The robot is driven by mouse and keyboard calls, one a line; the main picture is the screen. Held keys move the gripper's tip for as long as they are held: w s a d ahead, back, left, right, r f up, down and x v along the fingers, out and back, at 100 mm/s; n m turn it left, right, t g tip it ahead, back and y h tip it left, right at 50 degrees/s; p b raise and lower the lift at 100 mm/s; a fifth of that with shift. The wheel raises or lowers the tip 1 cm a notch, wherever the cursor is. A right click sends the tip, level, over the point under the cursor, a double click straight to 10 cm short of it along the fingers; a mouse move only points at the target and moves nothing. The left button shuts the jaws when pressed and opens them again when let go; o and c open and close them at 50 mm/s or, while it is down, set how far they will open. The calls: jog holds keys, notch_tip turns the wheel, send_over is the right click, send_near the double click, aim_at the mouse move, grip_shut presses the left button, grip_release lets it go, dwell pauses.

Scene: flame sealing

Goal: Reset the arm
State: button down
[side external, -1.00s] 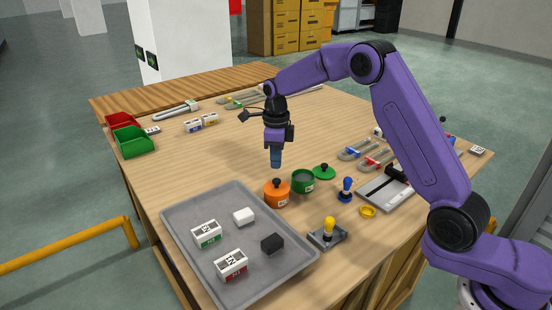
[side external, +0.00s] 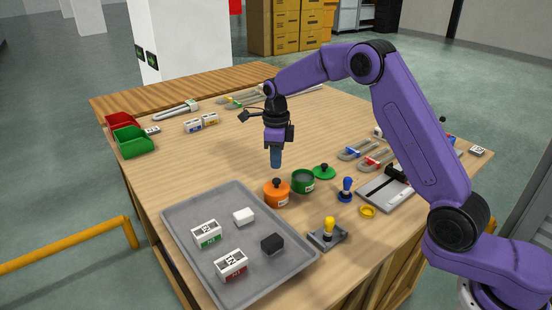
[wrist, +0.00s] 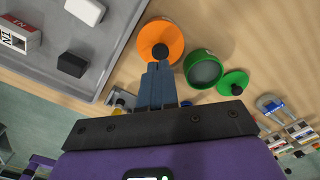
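My gripper (side external: 276,158) hangs pointing down above the wooden table, a little above and behind the orange pot. Its blue fingers are together, with nothing seen between them; they also show in the wrist view (wrist: 158,68). The orange pot (side external: 277,195) has a dark-knobbed lid on it and stands next to the grey tray. In the wrist view the orange pot (wrist: 160,42) lies just beyond the fingertips. The fingers appear apart from it.
A green pot (side external: 303,182) stands open, its green lid (side external: 324,171) beside it. The grey tray (side external: 185,238) holds white and black blocks and two labelled boxes. Green (side external: 134,147) and red bins are at the left. The table's middle is clear.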

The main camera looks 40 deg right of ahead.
aim_at(276, 180)
jog(key=shift+f, duration=2.2)
jog(key=shift+r, duration=0.1)
jog(key=shift+r, duration=3.45)
jog(key=s+a+r+n, duration=0.2)
jog(key=s+a+n, duration=0.1)
jog(key=s+n, duration=0.65)
jog(key=s+a+r+n, duration=0.3)
jog(key=s+a+n, duration=0.1)
jog(key=s+n, duration=0.5)
jog(key=s+d+f+n, duration=0.1)
jog(key=s+d+n, duration=0.3)
jog(key=s+n, duration=0.6)
jog(key=s+d+n, duration=0.5)
jog(key=s+n, duration=0.6)
jog(key=s, duration=0.1)
jog(key=shift+s+d+f, duration=0.15)
jog(key=shift+s+f, duration=0.25)
